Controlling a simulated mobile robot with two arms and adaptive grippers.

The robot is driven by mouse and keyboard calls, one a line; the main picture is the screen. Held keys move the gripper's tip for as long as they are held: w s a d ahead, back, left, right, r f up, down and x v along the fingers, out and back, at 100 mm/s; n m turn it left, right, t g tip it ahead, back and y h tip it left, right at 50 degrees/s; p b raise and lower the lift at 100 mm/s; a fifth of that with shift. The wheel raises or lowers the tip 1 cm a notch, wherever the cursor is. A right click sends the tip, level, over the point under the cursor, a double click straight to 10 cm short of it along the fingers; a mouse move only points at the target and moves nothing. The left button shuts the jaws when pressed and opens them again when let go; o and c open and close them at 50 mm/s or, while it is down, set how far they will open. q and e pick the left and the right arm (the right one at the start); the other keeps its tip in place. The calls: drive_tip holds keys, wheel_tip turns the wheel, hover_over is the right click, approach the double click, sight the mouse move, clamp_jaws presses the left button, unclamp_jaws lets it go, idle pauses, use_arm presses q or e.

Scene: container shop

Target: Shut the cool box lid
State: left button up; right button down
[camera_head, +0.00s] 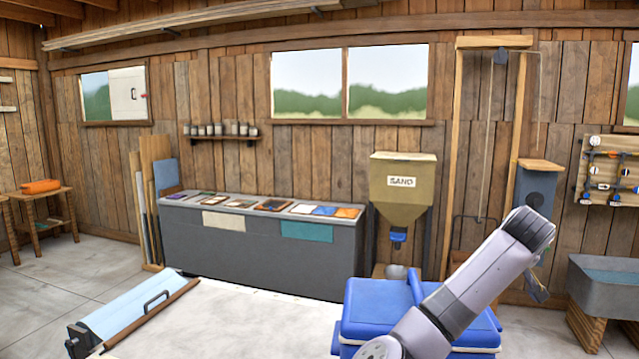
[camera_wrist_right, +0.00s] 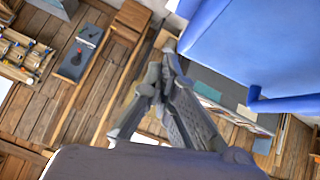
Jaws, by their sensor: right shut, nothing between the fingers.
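The blue cool box (camera_head: 380,312) stands at the front edge of the white-topped table in the head view, partly hidden behind my right arm. A blue upright bar (camera_head: 414,287) rises from its top; how far the lid is open is not clear. In the right wrist view the cool box (camera_wrist_right: 250,50) fills the upper right, with a blue bar (camera_wrist_right: 285,104) along its lower side. My right gripper (camera_wrist_right: 165,85) is shut and empty, apart from the box in that picture. My left gripper is out of view.
The white table top (camera_head: 235,320) is clear left of the box. A light blue panel with a black handle (camera_head: 150,300) lies at its left end. Behind stand a long grey counter (camera_head: 260,262) and a sand hopper (camera_head: 402,195). A grey trough (camera_head: 605,285) is at right.

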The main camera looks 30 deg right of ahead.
sight(496, 318)
drive_tip(key=shift+m+t+y, duration=0.3)
drive_tip(key=shift+y, duration=0.3)
drive_tip(key=f+b, duration=0.1)
drive_tip(key=f, duration=0.1)
drive_tip(key=d+f+b, duration=0.1)
drive_tip(key=f, duration=0.4)
drive_tip(key=shift+s+d+f+b, duration=0.25)
drive_tip(key=shift+f+b, duration=0.05)
drive_tip(key=shift+b, duration=0.1)
drive_tip(key=shift+s+f+b, duration=0.1)
drive_tip(key=shift+f+b, duration=0.2)
drive_tip(key=shift+f, duration=0.3)
drive_tip(key=shift+s+f, duration=0.1)
drive_tip(key=shift+f, duration=0.1)
